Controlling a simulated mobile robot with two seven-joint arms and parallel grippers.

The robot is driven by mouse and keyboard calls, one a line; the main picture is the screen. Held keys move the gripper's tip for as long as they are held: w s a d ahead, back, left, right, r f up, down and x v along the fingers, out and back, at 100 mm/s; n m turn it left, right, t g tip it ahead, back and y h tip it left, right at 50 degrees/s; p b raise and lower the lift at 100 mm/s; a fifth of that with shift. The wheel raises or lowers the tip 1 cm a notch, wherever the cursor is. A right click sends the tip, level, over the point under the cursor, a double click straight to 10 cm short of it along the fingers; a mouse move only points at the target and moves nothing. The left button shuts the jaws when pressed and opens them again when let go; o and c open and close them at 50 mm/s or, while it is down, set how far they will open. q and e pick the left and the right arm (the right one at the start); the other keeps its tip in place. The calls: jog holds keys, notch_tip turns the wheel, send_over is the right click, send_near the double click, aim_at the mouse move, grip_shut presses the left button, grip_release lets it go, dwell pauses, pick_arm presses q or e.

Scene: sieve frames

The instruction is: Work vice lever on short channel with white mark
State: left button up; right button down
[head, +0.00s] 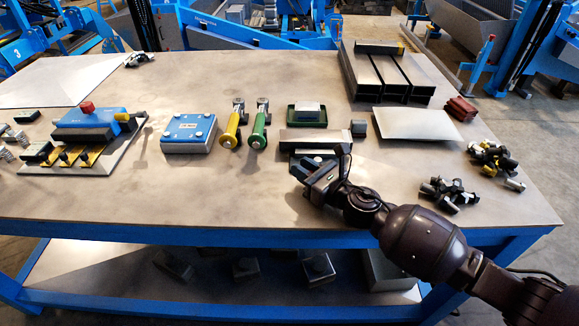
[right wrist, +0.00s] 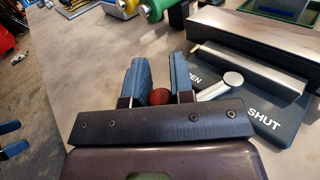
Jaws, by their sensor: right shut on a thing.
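The vice (head: 310,139) stands at the table's middle front, a grey metal block with a long bar-like jaw. In the right wrist view its dark base plate (right wrist: 250,120) carries the word SHUT and a partly hidden word ending in EN. A silver lever rod (right wrist: 220,85) runs from the vice toward my fingers. My right gripper (head: 308,168) is at the vice's near side; in the wrist view (right wrist: 160,62) its two blue-grey fingers close around a red knob (right wrist: 160,97), seemingly the lever's end. I cannot make out a white mark on any channel. My left gripper is out of view.
Left of the vice stand green (head: 258,130) and yellow (head: 230,130) handled tools and a blue block (head: 190,133). Dark open-ended channels (head: 388,75) lie at the back right. A pale plate (head: 418,123) and bolts (head: 447,192) lie right.

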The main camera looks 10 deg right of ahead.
jog(key=shift+s+d+f+n+g+y+b, duration=0.15)
jog(key=shift+d+n+g+y+b, duration=0.15)
jog(key=shift+n+g+y, duration=0.1)
jog(key=shift+s+d+n+g+y, duration=0.1)
jog(key=shift+n+g+y, duration=0.2)
jog(key=shift+y, duration=0.1)
jog(key=c, duration=1)
grip_release()
